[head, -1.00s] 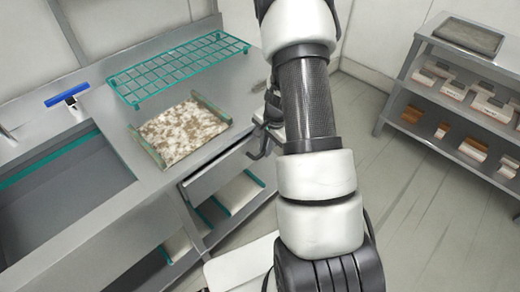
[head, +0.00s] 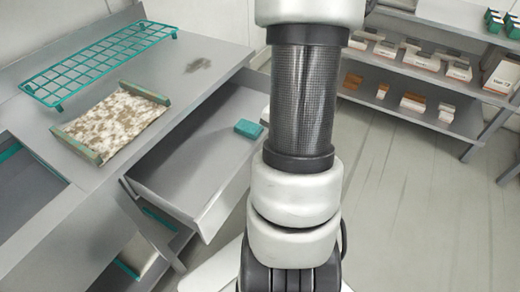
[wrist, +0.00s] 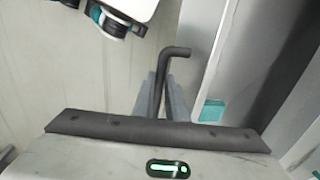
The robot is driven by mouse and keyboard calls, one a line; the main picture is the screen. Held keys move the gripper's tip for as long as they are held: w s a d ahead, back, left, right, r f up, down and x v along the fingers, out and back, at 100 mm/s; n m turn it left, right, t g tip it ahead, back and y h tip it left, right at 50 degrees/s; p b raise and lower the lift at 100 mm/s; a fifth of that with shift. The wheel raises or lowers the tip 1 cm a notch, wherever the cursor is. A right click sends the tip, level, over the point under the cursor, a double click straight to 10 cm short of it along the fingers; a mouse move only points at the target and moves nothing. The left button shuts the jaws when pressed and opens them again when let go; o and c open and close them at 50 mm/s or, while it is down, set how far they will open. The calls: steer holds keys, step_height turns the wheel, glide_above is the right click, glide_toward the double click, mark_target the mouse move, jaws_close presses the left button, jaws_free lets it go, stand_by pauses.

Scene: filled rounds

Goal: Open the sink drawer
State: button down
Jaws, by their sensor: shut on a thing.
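The sink drawer (head: 190,155) stands pulled out from under the counter in the head view, with its inside showing. A small teal block (head: 248,129) lies in it toward the back right; a teal thing, probably this block, also shows in the wrist view (wrist: 211,111). My gripper (wrist: 161,88) is shut on the dark bent handle (wrist: 176,52) in the wrist view, a grey finger on each side of it. In the head view my arm hides the gripper and the handle.
On the counter (head: 205,52) sit a teal wire rack (head: 98,65) and a mottled board (head: 113,122) with green edges. A shelf unit (head: 375,95) with several boxes stands at the back right. The floor (head: 415,190) on the right is clear.

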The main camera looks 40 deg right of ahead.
steer(key=shift+s+d, duration=0.2)
steer(key=shift+s, duration=0.3)
steer(key=shift+s+d, duration=0.15)
steer(key=shift+s, duration=0.35)
steer(key=c, duration=1.8)
jaws_free()
steer(key=shift+o, duration=0.2)
steer(key=shift+r, duration=0.1)
steer(key=s+r+p, duration=0.1)
steer(key=r+p, duration=0.1)
steer(key=r, duration=0.6)
steer(key=s+d+r+p, duration=0.1)
steer(key=s+r+p, duration=0.1)
steer(key=r, duration=0.7)
